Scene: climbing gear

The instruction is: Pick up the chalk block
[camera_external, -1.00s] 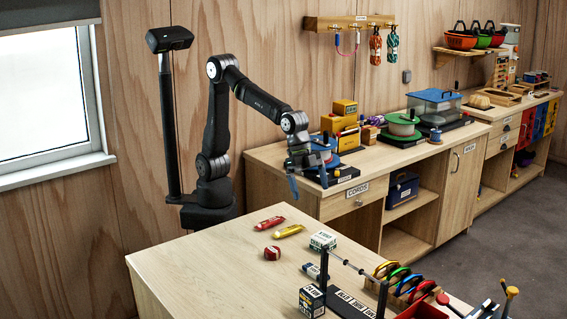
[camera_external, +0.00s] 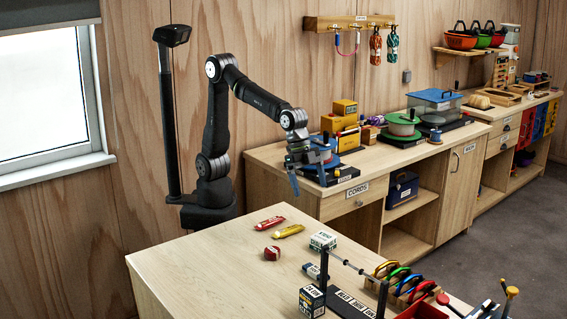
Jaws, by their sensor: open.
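A small white box-shaped block (camera_external: 322,241) with dark lettering and dark sides stands on the near wooden table, behind the black rack. It may be the chalk block, but its print is too small to read. My gripper (camera_external: 309,180) is open and appears empty. It hangs in the air above and behind the block, in front of the cords counter, pointing downward. It is clear of the tabletop items.
A black rack (camera_external: 350,303) and coloured carabiners (camera_external: 398,280) stand right. The table's left part is clear.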

